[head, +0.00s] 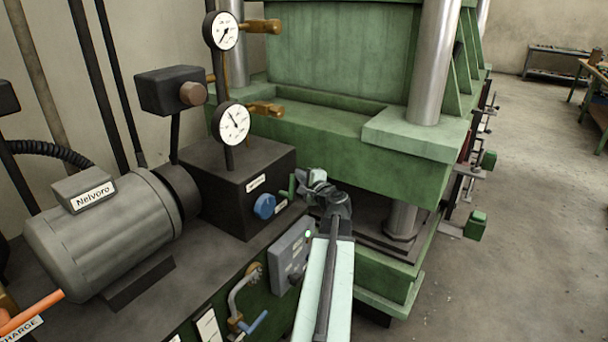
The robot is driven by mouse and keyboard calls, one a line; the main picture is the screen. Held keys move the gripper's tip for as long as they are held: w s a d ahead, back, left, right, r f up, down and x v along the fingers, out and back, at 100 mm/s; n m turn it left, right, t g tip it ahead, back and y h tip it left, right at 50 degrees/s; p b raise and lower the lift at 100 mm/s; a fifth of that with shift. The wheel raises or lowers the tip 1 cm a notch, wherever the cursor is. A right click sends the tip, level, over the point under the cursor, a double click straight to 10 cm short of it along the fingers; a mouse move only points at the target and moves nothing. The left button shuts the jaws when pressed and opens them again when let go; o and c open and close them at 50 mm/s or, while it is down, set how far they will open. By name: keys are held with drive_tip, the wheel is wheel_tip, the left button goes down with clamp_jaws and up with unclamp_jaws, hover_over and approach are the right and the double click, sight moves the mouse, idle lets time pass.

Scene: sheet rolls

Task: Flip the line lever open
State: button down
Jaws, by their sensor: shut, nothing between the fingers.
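My gripper (311,183) is shut and empty, at the end of my arm, just right of the dark valve block. A small green lever (290,187) sticks up at the block's right edge, close to the gripper's left side; I cannot tell whether they touch. Small white labels (256,183) on the block are too small to read, so I cannot tell which handle is the line lever. A blue round knob (264,206) is on the block's front. A lever with a blue handle (254,322) sits lower on the front panel. An orange lever (32,312) lies at the left, by a label ending in "CHARGE".
Two gauges (232,123) stand above the dark block (228,190). A grey motor (105,232) fills the left. A grey switch box (291,256) with a green light is beside my arm. The large green press (300,145) stands behind the gripper. Open floor (520,220) lies right.

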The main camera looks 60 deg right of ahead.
drive_tip(key=shift+a+r, duration=0.2)
drive_tip(key=shift+a, duration=0.7)
